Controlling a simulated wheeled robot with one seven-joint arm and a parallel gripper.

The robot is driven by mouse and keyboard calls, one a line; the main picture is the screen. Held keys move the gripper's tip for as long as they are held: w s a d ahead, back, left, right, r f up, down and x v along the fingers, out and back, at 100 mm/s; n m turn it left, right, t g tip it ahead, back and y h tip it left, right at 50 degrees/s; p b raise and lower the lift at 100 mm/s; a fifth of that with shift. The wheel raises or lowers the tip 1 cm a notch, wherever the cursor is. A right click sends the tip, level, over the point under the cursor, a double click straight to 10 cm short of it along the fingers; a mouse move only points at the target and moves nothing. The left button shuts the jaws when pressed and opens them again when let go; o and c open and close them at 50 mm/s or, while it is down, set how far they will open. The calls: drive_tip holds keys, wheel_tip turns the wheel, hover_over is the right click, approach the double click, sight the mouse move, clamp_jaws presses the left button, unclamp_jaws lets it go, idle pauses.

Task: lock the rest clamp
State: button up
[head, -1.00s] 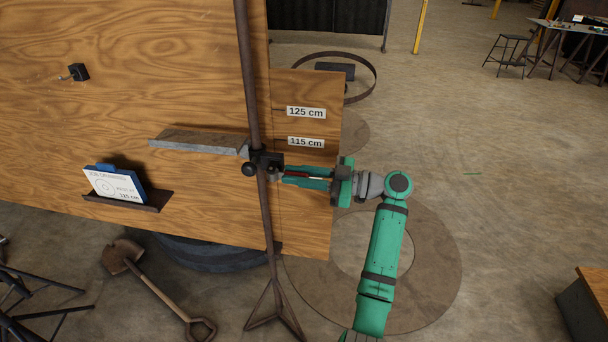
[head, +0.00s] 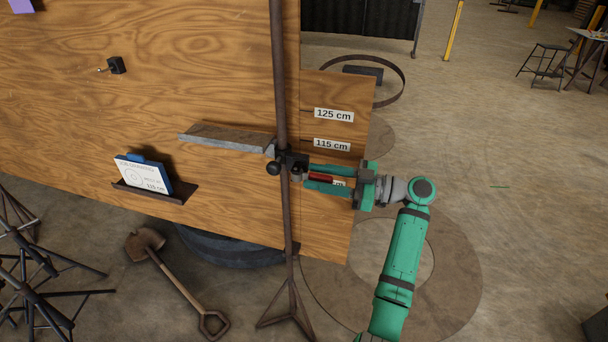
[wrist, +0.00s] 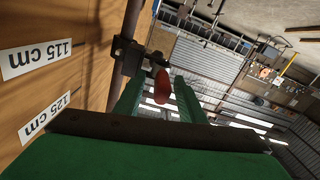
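The rest clamp (head: 291,161) is a black block with a round knob on the upright rusty post (head: 280,80). It carries the grey flat rest (head: 225,137), which extends left. A red lever handle (head: 322,177) points right from the clamp. My gripper (head: 307,177) is open, its green fingers above and below the handle. In the wrist view the red handle (wrist: 162,86) sits between the fingers (wrist: 158,98), with a visible gap on the left; contact on the right is unclear. The clamp (wrist: 128,58) shows beyond it.
A wooden board with a 115 cm label (head: 332,145) and a 125 cm label (head: 334,114) stands behind the post. A job card (head: 143,174) on a small ledge reads 115 cm. A shovel (head: 170,275) and the post's tripod foot are below.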

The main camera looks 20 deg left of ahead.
drive_tip(key=d, duration=1)
drive_tip(key=shift+d, duration=0.35)
drive_tip(key=shift+w, duration=0.1)
